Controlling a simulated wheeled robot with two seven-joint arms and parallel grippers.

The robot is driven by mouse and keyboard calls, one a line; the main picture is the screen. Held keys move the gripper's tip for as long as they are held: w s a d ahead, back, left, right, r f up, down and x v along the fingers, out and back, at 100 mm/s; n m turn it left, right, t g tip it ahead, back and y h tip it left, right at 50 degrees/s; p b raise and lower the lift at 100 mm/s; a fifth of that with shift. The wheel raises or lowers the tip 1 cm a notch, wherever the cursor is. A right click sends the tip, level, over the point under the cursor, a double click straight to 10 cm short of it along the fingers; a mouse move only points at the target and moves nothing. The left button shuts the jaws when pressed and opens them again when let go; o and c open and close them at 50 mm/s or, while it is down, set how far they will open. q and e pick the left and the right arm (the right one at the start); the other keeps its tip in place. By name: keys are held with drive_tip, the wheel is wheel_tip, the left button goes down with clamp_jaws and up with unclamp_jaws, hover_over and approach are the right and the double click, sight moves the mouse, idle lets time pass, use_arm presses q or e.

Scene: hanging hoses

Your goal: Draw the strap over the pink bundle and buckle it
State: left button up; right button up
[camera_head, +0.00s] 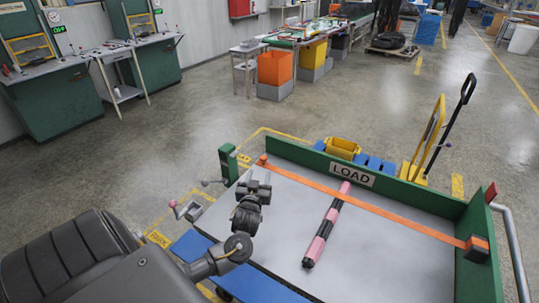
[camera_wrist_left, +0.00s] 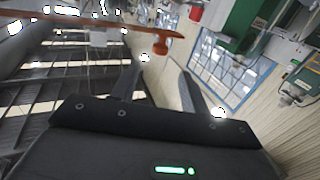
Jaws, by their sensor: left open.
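A pink-and-black banded bundle (camera_head: 325,228) lies lengthwise on the grey bed of a green-walled cart. An orange strap (camera_head: 400,215) runs from an orange end piece (camera_head: 262,160) at the far left corner to an orange-and-black block (camera_head: 477,248) by the right wall. In the picture it crosses the bundle near its far end; I cannot tell whether it touches it or is fastened. My left gripper (camera_head: 258,183) is open and empty, over the bed's left side, just below the strap's left end. The strap (camera_wrist_left: 90,21) also shows in the left wrist view, beyond the fingers. My right gripper is out of view.
The cart's back wall (camera_head: 420,193) carries a LOAD sign (camera_head: 350,175). A green post (camera_head: 228,165) stands at the cart's left corner. Yellow and blue bins (camera_head: 342,148) and a yellow hand truck (camera_head: 428,140) stand behind. The bed right of the bundle is clear.

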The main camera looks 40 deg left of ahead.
sight(263, 160)
use_arm(q)
drive_tip(key=p+x, duration=0.2)
drive_tip(key=x, duration=0.7)
drive_tip(key=shift+r, duration=0.15)
drive_tip(key=shift+w+a, duration=0.3)
drive_tip(key=shift+w, duration=0.2)
drive_tip(key=shift+w+a, duration=0.1)
drive_tip(key=shift+w, duration=0.05)
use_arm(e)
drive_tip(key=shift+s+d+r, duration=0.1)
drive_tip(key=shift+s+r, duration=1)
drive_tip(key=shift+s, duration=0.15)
use_arm(q)
clamp_jaws()
